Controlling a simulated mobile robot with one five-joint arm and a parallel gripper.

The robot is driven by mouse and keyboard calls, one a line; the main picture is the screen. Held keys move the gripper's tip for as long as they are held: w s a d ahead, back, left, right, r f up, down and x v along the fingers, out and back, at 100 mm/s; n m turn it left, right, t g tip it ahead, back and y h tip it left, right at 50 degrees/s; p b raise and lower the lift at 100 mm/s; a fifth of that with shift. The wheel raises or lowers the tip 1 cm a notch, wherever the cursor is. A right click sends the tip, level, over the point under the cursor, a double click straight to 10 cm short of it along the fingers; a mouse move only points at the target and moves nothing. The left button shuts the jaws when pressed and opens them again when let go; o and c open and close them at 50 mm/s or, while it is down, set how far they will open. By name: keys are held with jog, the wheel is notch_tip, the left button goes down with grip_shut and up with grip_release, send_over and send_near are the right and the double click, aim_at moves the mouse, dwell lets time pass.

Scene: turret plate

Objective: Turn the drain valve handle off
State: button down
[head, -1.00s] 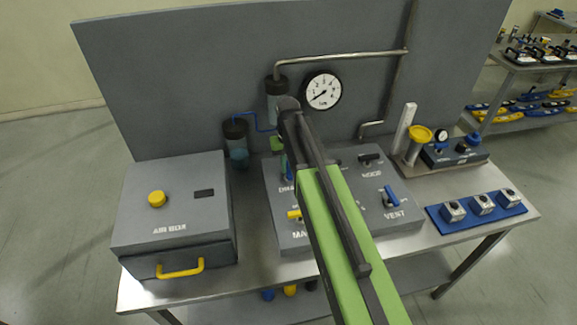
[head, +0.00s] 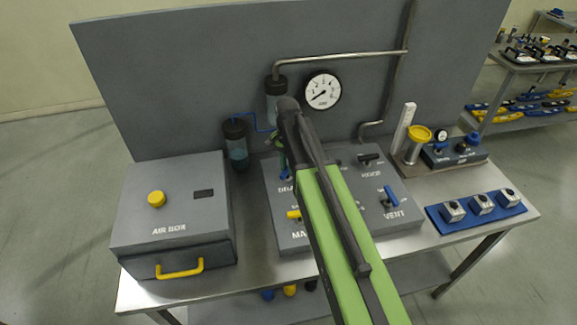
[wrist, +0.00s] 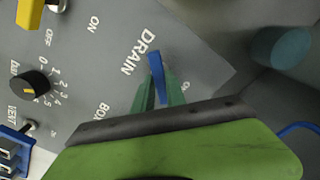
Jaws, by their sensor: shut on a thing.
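The drain valve handle is a blue lever (wrist: 155,62) beside the DRAIN lettering on the grey panel in the wrist view. My gripper (wrist: 158,92) has its two green fingers around the lever, one on each side, and is shut on it. The lever points roughly up the wrist picture, leaning slightly left. Part of an ON mark shows to its right; the lever's lower part is hidden between the fingers. In the head view, my arm and gripper (head: 283,158) reach down to the panel's back left and cover much of this spot.
The grey panel (head: 400,228) also carries a yellow lever (head: 293,214), a blue VENT lever (head: 391,193) and a black knob (wrist: 30,85). A blue-liquid filter bowl (head: 237,152) stands just left of my gripper. The AIR BOX (head: 190,210) is further left.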

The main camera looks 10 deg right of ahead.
jog(key=m, duration=0.5)
jog(key=shift+m, duration=2.4)
jog(key=c, duration=1.4)
grip_release()
jog(key=shift+o, duration=0.2)
notch_tip(320, 180, up, 17)
jog(key=p, duration=1.7)
jog(key=shift+r, duration=0.2)
